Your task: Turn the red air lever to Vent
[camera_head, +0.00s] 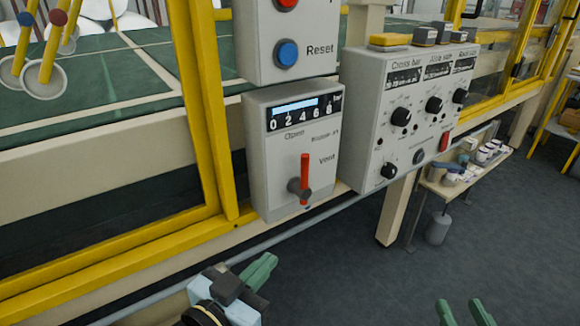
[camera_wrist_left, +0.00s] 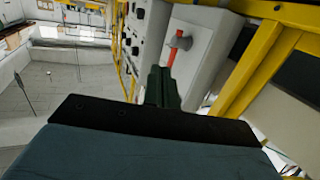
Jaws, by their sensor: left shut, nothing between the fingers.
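The red air lever (camera_head: 305,171) stands upright on a grey hub on the front of a light grey valve box (camera_head: 257,165). "Open" is printed above it and "Vent" to its right. The lever also shows in the left wrist view (camera_wrist_left: 171,57), just beyond my fingertips. My left gripper (camera_head: 268,262) is below and left of the lever, with its green fingers together, empty and apart from the lever. The fingers also show in the left wrist view (camera_wrist_left: 162,74). My right gripper (camera_head: 464,309) is at the bottom right, its fingers spread and empty, far from the lever.
A box with a blue Reset button (camera_head: 287,53) is above the valve box. A knob panel (camera_head: 405,115) stands close on its right. A yellow frame post (camera_head: 203,110) is on its left, and a grey rail (camera_head: 275,240) runs below. Open floor lies at the lower right.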

